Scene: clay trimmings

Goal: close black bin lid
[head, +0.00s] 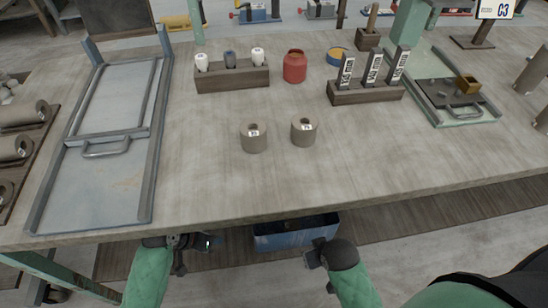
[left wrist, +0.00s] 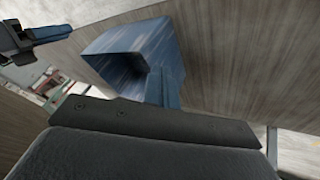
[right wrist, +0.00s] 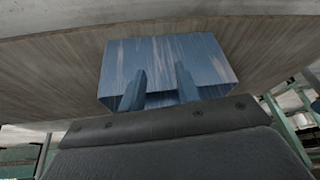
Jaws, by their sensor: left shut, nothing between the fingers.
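I see no black bin and cannot make out a lid. My left gripper (head: 206,241) is shut and empty, to the left of the bin; its closed fingers show in the left wrist view (left wrist: 162,88). My right gripper (head: 311,255) is at the bin's right front side, with its two fingers apart in the right wrist view (right wrist: 160,85) and nothing between them.
The wooden table (head: 350,150) overhangs the bin. On it are two clay rolls (head: 254,138), a red jar (head: 294,66), wooden holders (head: 232,77), a grey framed tray (head: 110,185) at left and a green tray (head: 482,115) at right. The table's middle front is clear.

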